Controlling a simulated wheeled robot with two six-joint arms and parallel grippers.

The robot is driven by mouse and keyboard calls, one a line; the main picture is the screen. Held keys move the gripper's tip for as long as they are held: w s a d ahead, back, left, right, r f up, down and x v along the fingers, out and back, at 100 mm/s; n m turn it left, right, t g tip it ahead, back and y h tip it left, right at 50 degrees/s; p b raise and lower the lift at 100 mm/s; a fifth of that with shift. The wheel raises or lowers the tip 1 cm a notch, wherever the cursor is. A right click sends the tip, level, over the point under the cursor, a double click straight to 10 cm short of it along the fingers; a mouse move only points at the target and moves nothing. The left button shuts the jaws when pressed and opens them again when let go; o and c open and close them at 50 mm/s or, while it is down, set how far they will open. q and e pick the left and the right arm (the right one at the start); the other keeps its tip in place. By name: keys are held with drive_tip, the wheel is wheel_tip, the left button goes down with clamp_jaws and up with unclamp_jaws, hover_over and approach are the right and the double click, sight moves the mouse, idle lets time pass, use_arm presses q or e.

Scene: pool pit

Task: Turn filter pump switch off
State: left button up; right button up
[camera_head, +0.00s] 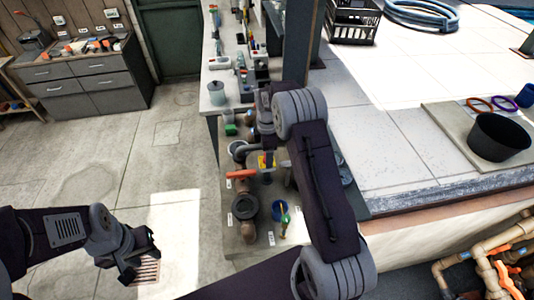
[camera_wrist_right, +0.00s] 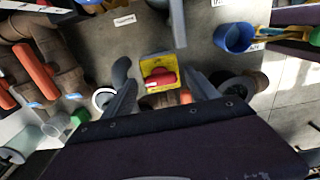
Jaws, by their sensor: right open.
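The filter pump switch (camera_wrist_right: 161,77) is a red knob on a yellow square plate, mounted on a grey panel (camera_wrist_right: 205,58). In the right wrist view my right gripper (camera_wrist_right: 160,88) is open, with one finger to each side of the switch. I cannot tell whether either finger touches it. My left gripper (camera_head: 141,262) is open and empty at the lower left, over the floor and far from the switch.
Brown pipes with an orange handle (camera_head: 241,174) and a blue cup (camera_head: 280,209) are close to the switch. A counter with tools (camera_head: 215,95) stands behind. A black bucket (camera_head: 498,138) is on the deck at right. The floor at left is clear.

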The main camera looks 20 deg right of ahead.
drive_tip(key=shift+w+r, duration=0.1)
drive_tip(key=shift+r, duration=0.15)
wheel_tip(320, 180, up, 9)
drive_tip(key=b, duration=0.2)
drive_tip(key=shift+f, duration=0.2)
